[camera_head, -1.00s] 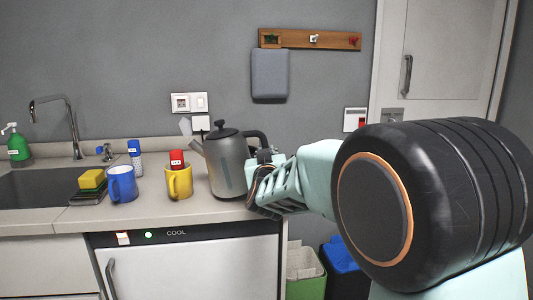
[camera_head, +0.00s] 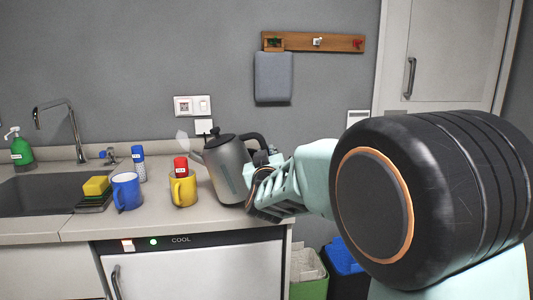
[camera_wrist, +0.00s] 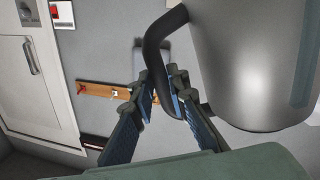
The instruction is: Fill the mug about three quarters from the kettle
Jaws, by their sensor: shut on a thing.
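The grey metal kettle (camera_head: 228,172) has a black lid and black handle. My gripper (camera_head: 264,172) is shut on the handle, to the right of the kettle's body. In the wrist view the fingers (camera_wrist: 163,92) close around the black handle (camera_wrist: 155,58), with the kettle body (camera_wrist: 250,60) at the upper right. The kettle leans left, its spout pointing at the yellow mug's side. The yellow mug (camera_head: 185,192) stands upright left of the kettle. The blue mug (camera_head: 127,191) stands further left. The insides of both mugs cannot be made out. No water stream shows.
A red-capped shaker (camera_head: 181,165) is at the yellow mug and a blue-capped one (camera_head: 138,163) stands behind. A sink (camera_head: 40,194) with sponge (camera_head: 96,186) lies left. The counter (camera_head: 150,222) is bare in front of the mugs. Bins (camera_head: 308,285) stand below right.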

